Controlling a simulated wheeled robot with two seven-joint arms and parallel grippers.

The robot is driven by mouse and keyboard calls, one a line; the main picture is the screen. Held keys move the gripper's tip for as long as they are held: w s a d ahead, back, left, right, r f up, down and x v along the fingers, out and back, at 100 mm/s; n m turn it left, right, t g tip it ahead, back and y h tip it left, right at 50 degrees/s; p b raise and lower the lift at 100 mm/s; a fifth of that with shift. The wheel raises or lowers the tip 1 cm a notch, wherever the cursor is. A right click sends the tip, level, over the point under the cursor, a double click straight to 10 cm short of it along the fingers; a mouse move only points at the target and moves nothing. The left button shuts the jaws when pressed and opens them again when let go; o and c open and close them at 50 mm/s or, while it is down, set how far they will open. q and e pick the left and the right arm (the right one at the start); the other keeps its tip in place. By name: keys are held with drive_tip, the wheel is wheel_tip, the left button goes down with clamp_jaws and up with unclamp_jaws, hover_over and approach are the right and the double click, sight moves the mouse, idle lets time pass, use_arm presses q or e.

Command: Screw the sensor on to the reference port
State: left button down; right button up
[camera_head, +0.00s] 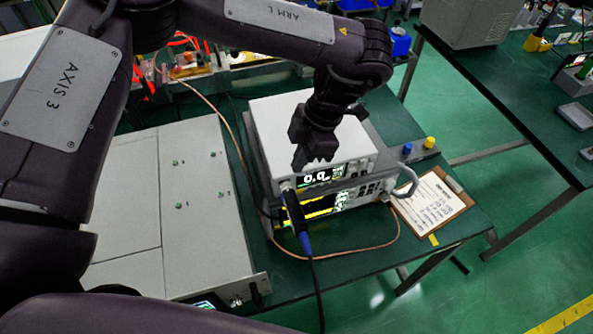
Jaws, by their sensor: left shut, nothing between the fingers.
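The sensor (296,218) is a dark cylinder with a blue collar at its lower end and a black cable hanging from it. It slants at the front left of the stacked instruments. Its upper end meets the left of the upper instrument's front panel, where a small pale connector (286,186) shows; I cannot tell whether it is threaded on. I cannot make out the reference port separately. The upper instrument (366,163) has a lit display. My left gripper (311,162) is shut and empty, above and apart from the sensor, in front of the upper instrument. My right gripper is out of view.
A lower instrument (357,196) with a lit screen and a side handle sits beneath. A copper-coloured cable (345,252) loops across the green bench. A clipboard (431,208) lies right, near blue and yellow knobs. A large grey panelled unit (182,215) fills the left.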

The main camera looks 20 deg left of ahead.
sight(291, 184)
use_arm(q)
drive_tip(key=x, duration=0.2)
drive_tip(key=p+x, duration=0.1)
drive_tip(key=shift+d+f, duration=0.15)
drive_tip(key=shift+f, duration=0.9)
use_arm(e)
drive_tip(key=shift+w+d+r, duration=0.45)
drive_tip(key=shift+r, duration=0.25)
